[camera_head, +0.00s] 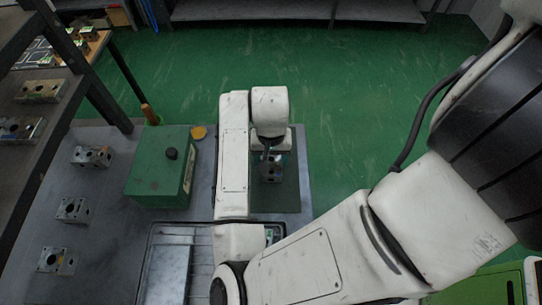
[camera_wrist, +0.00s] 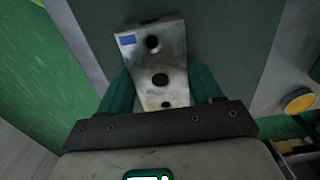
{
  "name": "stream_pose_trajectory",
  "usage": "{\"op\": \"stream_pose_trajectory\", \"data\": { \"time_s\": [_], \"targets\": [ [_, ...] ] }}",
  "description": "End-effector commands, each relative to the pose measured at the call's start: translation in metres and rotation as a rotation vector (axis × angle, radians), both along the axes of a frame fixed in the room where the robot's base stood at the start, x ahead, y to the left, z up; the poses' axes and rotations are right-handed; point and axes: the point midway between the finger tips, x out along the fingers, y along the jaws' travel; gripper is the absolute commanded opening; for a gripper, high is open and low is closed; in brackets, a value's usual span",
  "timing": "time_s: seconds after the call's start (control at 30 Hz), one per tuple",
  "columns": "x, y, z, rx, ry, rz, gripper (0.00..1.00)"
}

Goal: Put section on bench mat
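The section, a worn metal block with round holes and a blue label (camera_wrist: 173,55), is between the two teal fingers of my gripper (camera_wrist: 160,80) in the wrist view. The fingers appear to touch its two sides, and its lower end is partly hidden by the gripper body. The section also shows in the head view (camera_head: 271,172), below my wrist. The dark grey-green bench mat (camera_head: 277,202) lies under it, and also shows in the wrist view (camera_wrist: 225,30). I cannot tell whether the section touches the mat or is just above it.
A green box with a black knob (camera_head: 158,170) stands left of the mat. A yellow round piece (camera_head: 198,132) is behind it. Several similar blocks (camera_head: 72,210) stand at the left. A metal tray (camera_head: 160,265) is in front. Green floor lies beyond the bench edge.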

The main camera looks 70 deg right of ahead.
Motion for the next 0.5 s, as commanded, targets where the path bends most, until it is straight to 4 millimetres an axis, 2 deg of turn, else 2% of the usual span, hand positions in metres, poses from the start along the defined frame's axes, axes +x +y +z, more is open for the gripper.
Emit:
{"op": "stream_pose_trajectory", "data": {
  "time_s": [0.03,0.2,0.5],
  "targets": [
    [0.0,0.0,0.0004,0.0,0.0,0.0,0.7],
    [0.0,0.0,0.0005,0.0,0.0,0.0,0.86],
    [0.0001,0.0,0.0038,0.0,0.0,0.0,0.87]
  ]
}}
